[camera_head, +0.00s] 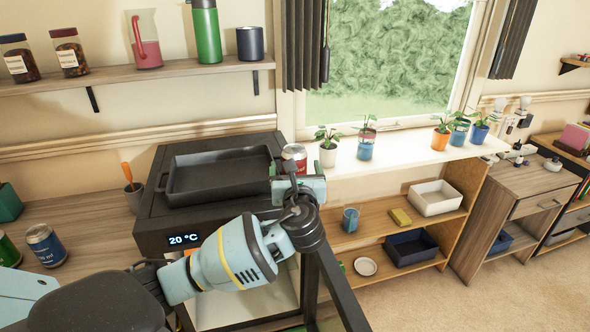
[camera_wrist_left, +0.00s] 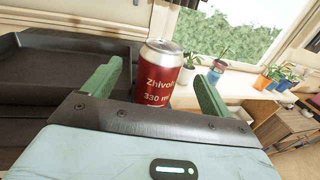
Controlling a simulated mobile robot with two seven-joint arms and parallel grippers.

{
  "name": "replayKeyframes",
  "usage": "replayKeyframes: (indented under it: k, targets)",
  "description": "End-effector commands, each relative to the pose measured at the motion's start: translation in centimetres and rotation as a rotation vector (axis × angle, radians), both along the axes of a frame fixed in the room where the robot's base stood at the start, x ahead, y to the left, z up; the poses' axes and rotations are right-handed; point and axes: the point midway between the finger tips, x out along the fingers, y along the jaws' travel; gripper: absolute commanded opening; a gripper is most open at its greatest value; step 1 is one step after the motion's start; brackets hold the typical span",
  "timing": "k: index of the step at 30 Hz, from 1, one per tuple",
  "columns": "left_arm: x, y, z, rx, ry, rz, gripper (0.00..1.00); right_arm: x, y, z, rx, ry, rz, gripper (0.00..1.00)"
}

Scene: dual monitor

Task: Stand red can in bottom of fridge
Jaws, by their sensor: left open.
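A red can (camera_wrist_left: 160,72) stands upright on the dark top of the fridge, beside the black tray. In the head view the red can (camera_head: 294,153) shows just beyond my left gripper (camera_head: 297,172). In the left wrist view my left gripper (camera_wrist_left: 158,92) is open, its two green fingers apart with the can ahead of and between them. I cannot tell whether the fingers reach beside it. The fridge (camera_head: 150,240) shows 20 °C on its front. Its door (camera_head: 338,285) stands open. The inside is mostly hidden by my arm. My right gripper is not in view.
A black tray (camera_head: 215,172) lies on the fridge top. A blue can (camera_head: 45,245) and a green can (camera_head: 8,250) stand on the counter at left. Potted plants line the windowsill (camera_head: 410,152) at right, above shelves with boxes. The floor (camera_head: 500,290) at right is clear.

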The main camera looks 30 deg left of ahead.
Motion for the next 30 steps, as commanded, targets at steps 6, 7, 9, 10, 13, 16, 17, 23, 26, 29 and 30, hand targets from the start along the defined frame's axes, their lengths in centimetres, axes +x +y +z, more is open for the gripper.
replayKeyframes:
  k: [6,7,9,10,13,16,17,23,26,29,30]
  targets:
    - [0.7,0.6,0.0,-0.001,-0.001,0.0,0.84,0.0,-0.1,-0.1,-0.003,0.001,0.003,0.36]
    - [0.8,0.7,0.0,-0.001,-0.001,0.001,0.84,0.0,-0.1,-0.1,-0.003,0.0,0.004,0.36]
    - [1.4,1.1,0.0,-0.001,0.0,0.002,0.84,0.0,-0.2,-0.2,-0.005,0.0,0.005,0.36]
    - [1.7,1.3,0.0,-0.001,0.0,0.002,0.84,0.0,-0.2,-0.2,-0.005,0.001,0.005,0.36]
    - [2.9,2.2,0.0,0.0,0.0,0.003,0.84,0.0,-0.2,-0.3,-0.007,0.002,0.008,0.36]
    - [3.9,3.0,0.0,-0.001,0.001,0.002,0.84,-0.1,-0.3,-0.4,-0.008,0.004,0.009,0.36]
    - [4.2,3.2,-0.1,-0.001,0.001,0.001,0.84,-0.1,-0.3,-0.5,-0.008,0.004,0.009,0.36]
    - [4.8,3.6,0.0,-0.002,0.001,-0.001,0.84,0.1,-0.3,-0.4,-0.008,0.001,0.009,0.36]
    - [4.7,3.6,0.0,-0.001,0.0,-0.001,0.84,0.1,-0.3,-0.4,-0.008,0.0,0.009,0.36]
    - [4.7,3.6,0.0,-0.001,0.0,0.0,0.78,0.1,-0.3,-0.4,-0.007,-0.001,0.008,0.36]
    - [4.7,3.6,0.0,-0.001,0.0,0.0,0.73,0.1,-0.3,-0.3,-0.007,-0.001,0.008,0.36]
